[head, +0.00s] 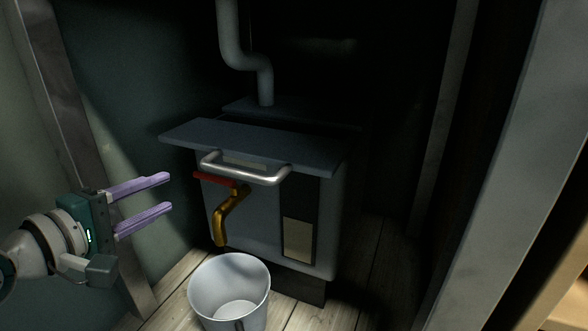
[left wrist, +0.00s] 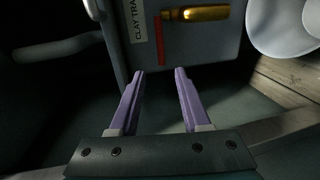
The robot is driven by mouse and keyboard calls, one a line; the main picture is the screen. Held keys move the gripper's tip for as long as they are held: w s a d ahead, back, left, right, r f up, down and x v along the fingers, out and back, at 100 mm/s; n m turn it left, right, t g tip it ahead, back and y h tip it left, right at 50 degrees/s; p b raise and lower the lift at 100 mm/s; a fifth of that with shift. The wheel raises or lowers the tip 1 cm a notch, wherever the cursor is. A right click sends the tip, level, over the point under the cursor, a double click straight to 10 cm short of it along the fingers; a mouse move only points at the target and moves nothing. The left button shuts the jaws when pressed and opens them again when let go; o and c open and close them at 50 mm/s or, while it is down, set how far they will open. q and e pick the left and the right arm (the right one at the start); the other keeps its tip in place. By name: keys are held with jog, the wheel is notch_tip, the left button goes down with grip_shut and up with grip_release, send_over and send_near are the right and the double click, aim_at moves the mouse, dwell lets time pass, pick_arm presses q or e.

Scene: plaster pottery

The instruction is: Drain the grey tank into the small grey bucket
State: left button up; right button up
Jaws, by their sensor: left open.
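The grey tank (head: 254,218) stands in a dark alcove, with a flat lid and a silver bar handle (head: 245,174) on its front. A brass spout (head: 228,215) with a red lever (head: 214,178) comes out of its front left. The small grey bucket (head: 205,282) stands upright on the floor below the spout and looks empty. My left gripper (head: 170,193) is open and empty, left of the spout and lever and apart from them. In the left wrist view the red lever (left wrist: 159,40), the brass spout (left wrist: 196,14) and part of the bucket (left wrist: 282,28) lie beyond the purple fingers.
A grey pipe (head: 232,45) rises from behind the lid. An upright post (head: 75,130) stands at the left and a wide pale post (head: 510,180) at the right. Plank floor (head: 372,275) is bare right of the tank. The back of the alcove is too dark to make out.

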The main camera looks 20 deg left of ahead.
aim_at(203, 177)
pick_arm(q)
jog(key=b+x, duration=0.6)
jog(key=x, duration=0.2)
jog(key=shift+w+d+f, duration=0.2)
jog(key=shift+w, duration=0.15)
grip_shut()
jog(key=shift+r, duration=0.1)
dwell(0.9)
